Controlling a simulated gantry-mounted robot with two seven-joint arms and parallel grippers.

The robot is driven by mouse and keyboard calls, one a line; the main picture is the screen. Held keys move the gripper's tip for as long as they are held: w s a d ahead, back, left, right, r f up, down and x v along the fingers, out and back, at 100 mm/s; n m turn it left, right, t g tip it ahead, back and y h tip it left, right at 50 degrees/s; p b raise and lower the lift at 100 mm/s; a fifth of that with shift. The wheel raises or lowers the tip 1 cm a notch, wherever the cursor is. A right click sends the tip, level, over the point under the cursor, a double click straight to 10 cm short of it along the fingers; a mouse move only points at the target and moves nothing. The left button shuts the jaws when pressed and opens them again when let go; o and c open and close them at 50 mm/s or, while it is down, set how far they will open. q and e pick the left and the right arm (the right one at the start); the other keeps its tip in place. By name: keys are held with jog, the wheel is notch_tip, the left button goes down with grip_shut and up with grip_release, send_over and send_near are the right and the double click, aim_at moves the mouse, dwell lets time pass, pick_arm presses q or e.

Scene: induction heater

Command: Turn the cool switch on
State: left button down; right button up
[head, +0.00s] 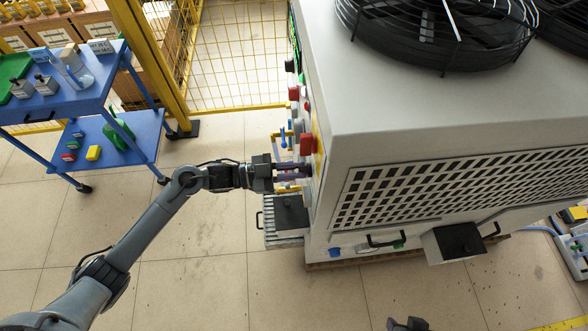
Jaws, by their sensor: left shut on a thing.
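The induction heater (400,110) is a large pale grey cabinet on the right. Its control panel is on the left side, seen very obliquely, with red, blue and yellow parts along its edge. My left gripper (291,172) reaches that panel from the left, just below a red box-like part (307,144). It is shut on a small panel switch, mostly hidden between the fingers. The labels are too small to read, so I cannot tell the switch's name or position. A dark part of my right gripper (408,325) shows at the bottom edge, cut off.
A blue trolley (70,100) with bottles and small coloured items stands at the upper left. A yellow mesh fence (235,60) runs behind. A grey ribbed unit (283,215) juts out below the gripper. The tiled floor (200,270) around my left arm is clear.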

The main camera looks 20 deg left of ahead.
pick_arm(q)
jog(key=shift+m+b, duration=0.3)
jog(key=shift+m, duration=0.9)
jog(key=c, duration=1.1)
grip_release()
jog(key=shift+p+v, duration=0.7)
jog(key=shift+v, duration=4.7)
